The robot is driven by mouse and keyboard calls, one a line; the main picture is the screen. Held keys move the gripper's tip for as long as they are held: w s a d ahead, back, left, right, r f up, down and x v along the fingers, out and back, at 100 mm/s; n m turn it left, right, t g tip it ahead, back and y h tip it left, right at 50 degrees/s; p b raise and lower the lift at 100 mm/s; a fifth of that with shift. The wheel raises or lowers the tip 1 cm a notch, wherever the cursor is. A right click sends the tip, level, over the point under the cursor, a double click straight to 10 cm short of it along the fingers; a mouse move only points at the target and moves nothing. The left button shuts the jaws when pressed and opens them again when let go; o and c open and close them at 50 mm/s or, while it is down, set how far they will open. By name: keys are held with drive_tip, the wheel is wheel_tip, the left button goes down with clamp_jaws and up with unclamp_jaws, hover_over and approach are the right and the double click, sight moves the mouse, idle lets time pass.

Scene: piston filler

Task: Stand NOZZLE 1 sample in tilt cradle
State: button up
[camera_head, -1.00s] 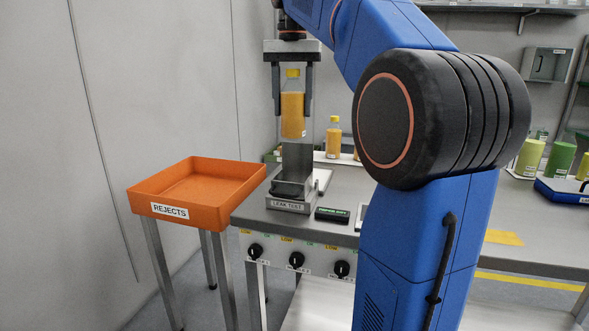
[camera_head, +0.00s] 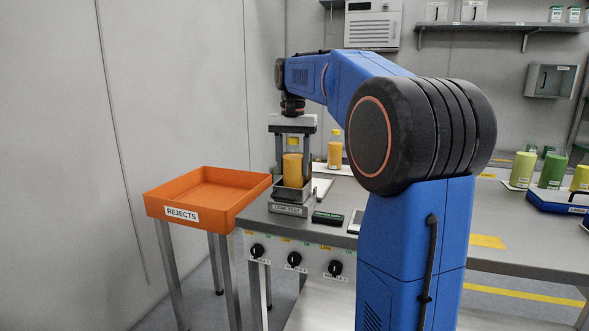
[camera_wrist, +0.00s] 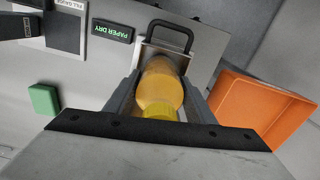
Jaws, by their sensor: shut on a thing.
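The sample bottle (camera_head: 292,168), orange with a yellow cap, stands upright at the tilt cradle (camera_head: 289,196), the holder marked LEAK TEST. Its lower end is down within the cradle's walls; whether it touches the cradle floor is hidden. My gripper (camera_head: 293,160) points down from above, with its two fingers on either side of the bottle, shut on it. In the wrist view the bottle (camera_wrist: 160,90) is between the fingers, cap nearest the camera. The cradle's black handle (camera_wrist: 172,30) shows beyond it.
An orange REJECTS tray (camera_head: 207,191) stands left of the bench. Another orange bottle (camera_head: 334,150) stands behind the cradle. The PAPER DRY display (camera_head: 327,218) lies just right of it. A green block (camera_wrist: 44,99) shows in the wrist view. Knobs (camera_head: 294,259) line the bench front.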

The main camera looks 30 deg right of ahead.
sight(292, 138)
drive_tip(key=shift+f, duration=0.2)
drive_tip(key=shift+f, duration=0.15)
drive_tip(key=o, duration=1.5)
wheel_tip(292, 138, up, 12)
drive_tip(key=shift+r, duration=0.15)
